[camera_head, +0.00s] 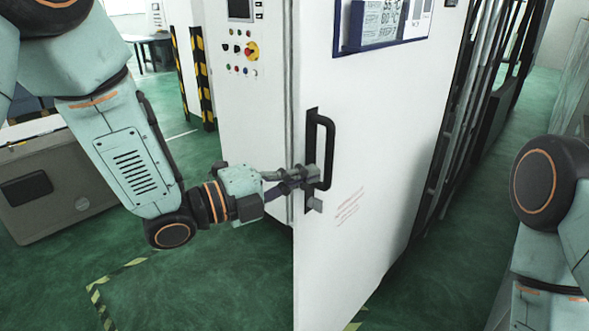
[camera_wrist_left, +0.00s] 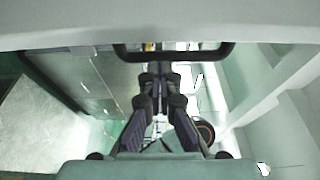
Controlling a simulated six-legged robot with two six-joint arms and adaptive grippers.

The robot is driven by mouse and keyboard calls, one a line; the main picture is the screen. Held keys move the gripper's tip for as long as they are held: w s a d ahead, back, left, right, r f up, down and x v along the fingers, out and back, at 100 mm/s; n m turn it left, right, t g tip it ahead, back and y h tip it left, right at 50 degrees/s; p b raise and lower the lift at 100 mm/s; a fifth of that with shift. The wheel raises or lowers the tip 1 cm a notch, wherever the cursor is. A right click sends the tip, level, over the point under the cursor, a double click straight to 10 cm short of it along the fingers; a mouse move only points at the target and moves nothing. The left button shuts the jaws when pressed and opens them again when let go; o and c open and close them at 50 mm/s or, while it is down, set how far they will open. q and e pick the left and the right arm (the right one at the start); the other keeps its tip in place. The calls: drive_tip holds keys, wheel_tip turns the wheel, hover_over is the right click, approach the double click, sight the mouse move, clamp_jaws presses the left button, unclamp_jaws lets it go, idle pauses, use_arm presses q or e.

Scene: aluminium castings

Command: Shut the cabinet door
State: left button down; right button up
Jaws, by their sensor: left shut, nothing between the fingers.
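The white cabinet door (camera_head: 365,150) stands open, its near edge toward me in the head view. It carries a black bar handle (camera_head: 328,150) near that edge. My left gripper (camera_head: 310,178) comes in from the left and its tips are at the lower part of the handle. The fingers are shut with nothing held; contact with the handle or door is not clear. In the left wrist view the closed fingers (camera_wrist_left: 160,80) point toward the handle (camera_wrist_left: 180,55), which crosses below the pale door (camera_wrist_left: 150,22). My right gripper is out of view.
The cabinet's control panel (camera_head: 240,50) with knobs is left of the door. A grey case (camera_head: 60,185) stands at the left, and yellow-black posts (camera_head: 204,75) stand behind. Dark racks (camera_head: 465,110) are right of the door. Green floor (camera_head: 190,285) is clear in front.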

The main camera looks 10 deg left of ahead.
use_arm(q)
drive_tip(key=shift+w+a+f, duration=0.1)
drive_tip(key=shift+w+a, duration=0.55)
drive_tip(key=shift+a, duration=0.25)
drive_tip(key=shift+w+a, duration=0.15)
